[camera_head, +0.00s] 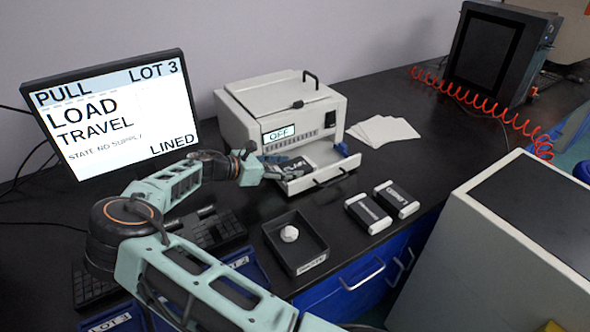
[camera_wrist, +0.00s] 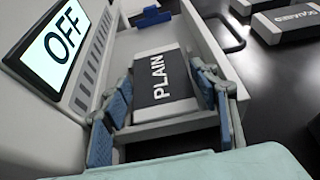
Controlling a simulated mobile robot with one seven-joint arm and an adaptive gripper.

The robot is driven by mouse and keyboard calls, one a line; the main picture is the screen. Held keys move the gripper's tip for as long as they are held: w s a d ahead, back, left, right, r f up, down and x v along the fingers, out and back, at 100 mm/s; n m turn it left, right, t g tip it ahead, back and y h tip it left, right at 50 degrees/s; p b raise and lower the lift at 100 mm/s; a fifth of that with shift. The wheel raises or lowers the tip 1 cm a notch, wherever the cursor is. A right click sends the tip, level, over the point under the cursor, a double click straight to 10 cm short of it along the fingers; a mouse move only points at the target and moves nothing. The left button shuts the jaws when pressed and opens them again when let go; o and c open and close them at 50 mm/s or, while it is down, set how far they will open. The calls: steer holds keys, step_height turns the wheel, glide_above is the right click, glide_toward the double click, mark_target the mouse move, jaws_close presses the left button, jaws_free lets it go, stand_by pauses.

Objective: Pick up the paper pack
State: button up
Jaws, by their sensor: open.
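A paper pack (camera_wrist: 175,78) with a dark band reading PLAIN and white ends lies in the pulled-out drawer of the white machine. The drawer (camera_head: 318,180) also shows in the wrist view (camera_wrist: 212,38). My gripper (camera_wrist: 163,98) is open, with one blue-padded finger on each side of the pack's near end. I cannot tell whether the pads touch it. In the head view my gripper (camera_head: 275,166) is at the drawer's left part and partly hides the pack there.
The white machine (camera_head: 285,110) has a display reading OFF. Two dark packs, a left one (camera_head: 368,213) and a right one (camera_head: 397,199), lie on the bench in front. A black tray (camera_head: 271,237) holds a white lump. The monitor (camera_head: 115,115) reads LINED. White sheets (camera_head: 384,130) lie behind.

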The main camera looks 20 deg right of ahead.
mark_target(294, 166)
steer(key=shift+x, duration=1.55)
steer(key=shift+c, duration=0.3)
steer(key=c, duration=0.8)
steer(key=shift+c, duration=0.3)
steer(key=shift+r, duration=0.15)
